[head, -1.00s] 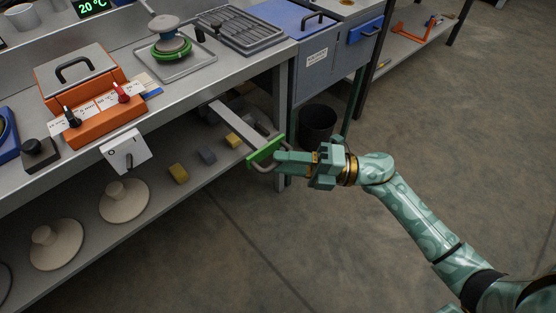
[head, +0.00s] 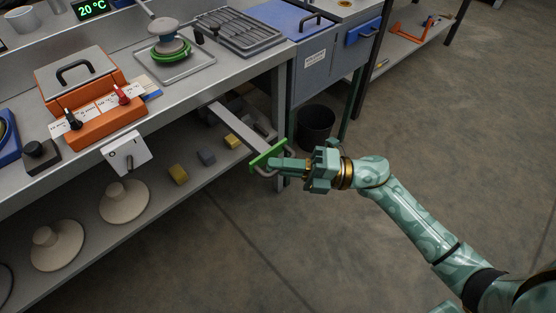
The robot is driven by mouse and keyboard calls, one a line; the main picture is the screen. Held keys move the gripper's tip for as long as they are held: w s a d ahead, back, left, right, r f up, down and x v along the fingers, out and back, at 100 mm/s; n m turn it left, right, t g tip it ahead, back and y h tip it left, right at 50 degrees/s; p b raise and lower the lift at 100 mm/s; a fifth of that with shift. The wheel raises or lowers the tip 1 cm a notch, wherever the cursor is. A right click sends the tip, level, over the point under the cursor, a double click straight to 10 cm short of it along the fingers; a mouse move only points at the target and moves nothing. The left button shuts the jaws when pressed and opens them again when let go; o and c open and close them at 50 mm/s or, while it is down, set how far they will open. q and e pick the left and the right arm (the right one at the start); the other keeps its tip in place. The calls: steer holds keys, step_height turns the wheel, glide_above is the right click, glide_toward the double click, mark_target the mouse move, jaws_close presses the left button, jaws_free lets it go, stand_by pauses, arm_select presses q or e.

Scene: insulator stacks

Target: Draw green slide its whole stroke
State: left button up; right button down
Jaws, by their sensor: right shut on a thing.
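The green slide (head: 268,155) is a green front plate with a grey wire handle, on a flat grey bar (head: 238,129) that comes out from under the bench top. It stands out past the bench's front edge, above the lower shelf. My right gripper (head: 276,168) is shut on the slide's handle, which the fingers partly cover. The bar's inner end is hidden under the bench top. My left gripper is not in view.
The workbench (head: 232,82) carries an orange box (head: 105,122) and a tray with a green-based stack. The lower shelf (head: 160,205) holds pale discs and small blocks. A dark bin (head: 316,125) stands on the floor behind my gripper. The floor at front is clear.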

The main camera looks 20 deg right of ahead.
steer(key=c, duration=1.5)
jaws_free()
steer(key=shift+s+d, duration=0.1)
steer(key=shift+s, duration=0.1)
steer(key=p+v, duration=0.1)
steer(key=v, duration=1.5)
steer(key=shift+d+f, duration=0.1)
steer(key=shift+d, duration=0.1)
